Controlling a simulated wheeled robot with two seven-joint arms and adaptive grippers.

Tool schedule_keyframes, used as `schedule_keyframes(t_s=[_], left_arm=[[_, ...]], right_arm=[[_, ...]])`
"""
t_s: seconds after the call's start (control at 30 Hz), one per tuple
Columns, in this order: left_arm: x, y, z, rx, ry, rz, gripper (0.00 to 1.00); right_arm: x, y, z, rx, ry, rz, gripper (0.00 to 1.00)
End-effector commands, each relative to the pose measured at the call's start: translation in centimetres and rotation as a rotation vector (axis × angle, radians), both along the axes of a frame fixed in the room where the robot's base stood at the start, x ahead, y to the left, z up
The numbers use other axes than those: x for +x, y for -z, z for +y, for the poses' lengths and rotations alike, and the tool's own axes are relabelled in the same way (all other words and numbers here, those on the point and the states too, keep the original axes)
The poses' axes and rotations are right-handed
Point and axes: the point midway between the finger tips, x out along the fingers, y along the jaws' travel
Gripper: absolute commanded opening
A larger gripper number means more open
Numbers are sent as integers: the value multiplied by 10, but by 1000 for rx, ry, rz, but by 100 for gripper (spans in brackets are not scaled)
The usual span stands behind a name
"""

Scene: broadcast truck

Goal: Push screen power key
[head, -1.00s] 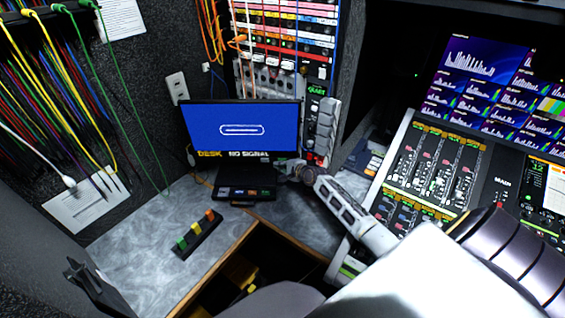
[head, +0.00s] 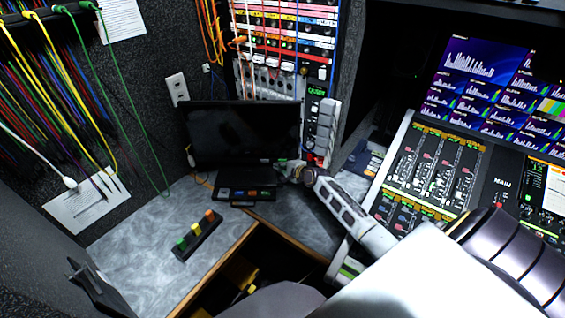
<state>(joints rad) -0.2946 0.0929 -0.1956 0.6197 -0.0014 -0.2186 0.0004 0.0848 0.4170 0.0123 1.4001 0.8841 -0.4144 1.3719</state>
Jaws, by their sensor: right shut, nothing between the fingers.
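The desk screen (head: 240,135) stands at the back of the grey desk and its panel is dark. Its power key is too small to make out, or is hidden near my right gripper. My right gripper (head: 284,172) is shut and empty at the screen's lower right edge, close to its base. I cannot tell whether it touches the screen.
A small black box with coloured keys (head: 240,193) sits in front of the screen. A block with green, yellow and orange pieces (head: 197,236) lies on the desk (head: 150,240). A mixing console (head: 435,170) stands at right. Cables hang at left.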

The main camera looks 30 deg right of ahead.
Motion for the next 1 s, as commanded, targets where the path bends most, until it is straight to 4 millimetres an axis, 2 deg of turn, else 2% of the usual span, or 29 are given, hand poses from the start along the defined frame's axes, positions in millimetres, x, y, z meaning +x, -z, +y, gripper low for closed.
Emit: schedule_keyframes(t_s=[0.3, 0.77, 1.0], left_arm=[[0, -13, 0, 0, 0, 0, 40], [0, -14, 2, 2, 1, 0, 40], [0, -25, 4, 4, 3, 0, 40]], right_arm=[[-9, -2, 6, 2, 1, -1, 0], [-11, -1, 8, 1, 0, 0, 0], [-20, -2, 13, 1, -1, 1, 0]])
